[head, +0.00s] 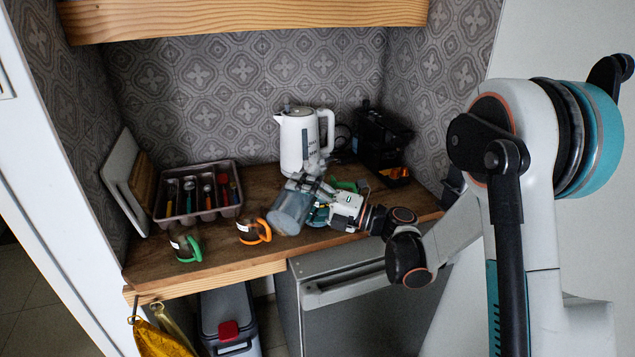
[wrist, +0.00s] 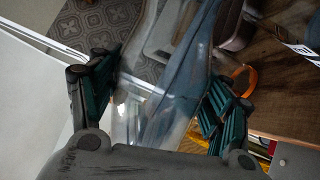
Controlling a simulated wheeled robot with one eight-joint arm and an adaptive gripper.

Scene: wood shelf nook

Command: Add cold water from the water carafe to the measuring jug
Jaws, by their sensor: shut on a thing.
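My gripper (head: 318,203) is shut on a clear, bluish vessel, which I take to be the water carafe (head: 288,212). It is held tilted over the counter's front, its wide end toward the lower left. In the wrist view the carafe (wrist: 180,75) runs between the two finger pads of my gripper (wrist: 158,100). I cannot make out its water level. I cannot tell for sure which vessel is the measuring jug. A glass vessel with an orange handle (head: 254,231) stands just left of the carafe, and one with a green handle (head: 186,246) stands farther left; both bear white labels.
A white kettle (head: 300,142) stands behind my gripper, with a black machine (head: 382,138) at the right. A cutlery tray (head: 228,208) is at the back left beside leaning boards (head: 122,178). A green item (head: 346,186) is partly hidden behind my gripper. The wooden counter's (head: 150,270) front left is clear.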

